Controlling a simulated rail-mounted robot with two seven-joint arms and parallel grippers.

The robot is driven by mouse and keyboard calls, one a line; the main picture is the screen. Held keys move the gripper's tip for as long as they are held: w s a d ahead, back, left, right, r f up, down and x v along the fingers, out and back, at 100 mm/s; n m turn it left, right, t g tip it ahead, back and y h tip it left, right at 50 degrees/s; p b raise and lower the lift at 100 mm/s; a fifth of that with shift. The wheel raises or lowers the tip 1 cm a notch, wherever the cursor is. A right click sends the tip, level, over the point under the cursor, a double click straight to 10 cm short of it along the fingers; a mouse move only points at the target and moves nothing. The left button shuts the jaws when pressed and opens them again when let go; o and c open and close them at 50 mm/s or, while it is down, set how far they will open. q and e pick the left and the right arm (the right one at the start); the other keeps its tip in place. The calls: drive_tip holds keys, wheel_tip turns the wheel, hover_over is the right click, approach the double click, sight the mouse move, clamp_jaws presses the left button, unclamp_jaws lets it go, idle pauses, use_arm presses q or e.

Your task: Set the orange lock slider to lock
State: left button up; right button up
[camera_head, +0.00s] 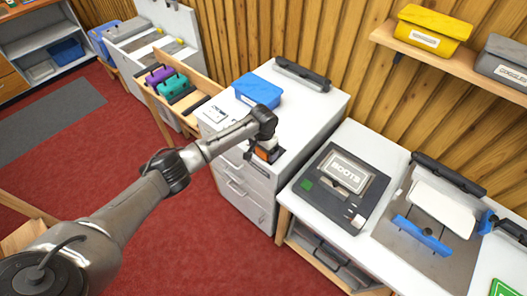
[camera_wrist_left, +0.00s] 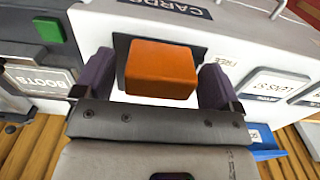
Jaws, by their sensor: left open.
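The orange lock slider (camera_wrist_left: 160,68) is a block on a dark plate at the front edge of the white cabinet top (camera_head: 310,102). The slider also shows partly in the head view (camera_head: 264,153), beside my wrist. My left gripper (camera_wrist_left: 157,78) is open, with one purple-padded finger on each side of the slider. A narrow gap seems to show at the sides; I cannot tell whether either pad touches. The word FREE (camera_wrist_left: 228,61) is printed to the right of the slider in the wrist view. No lock marking is visible. My right gripper is out of view.
A blue box (camera_head: 257,90) and a white label card (camera_head: 215,115) are on the cabinet top. Right of it, a dark BOOTS device (camera_head: 341,190) with a green button (camera_head: 306,184) stands on a white bench. A shelf with a yellow bin (camera_head: 435,30) hangs above.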

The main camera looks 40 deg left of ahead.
use_arm(q)
drive_tip(key=shift+f, duration=0.7)
drive_tip(key=shift+c, duration=0.4)
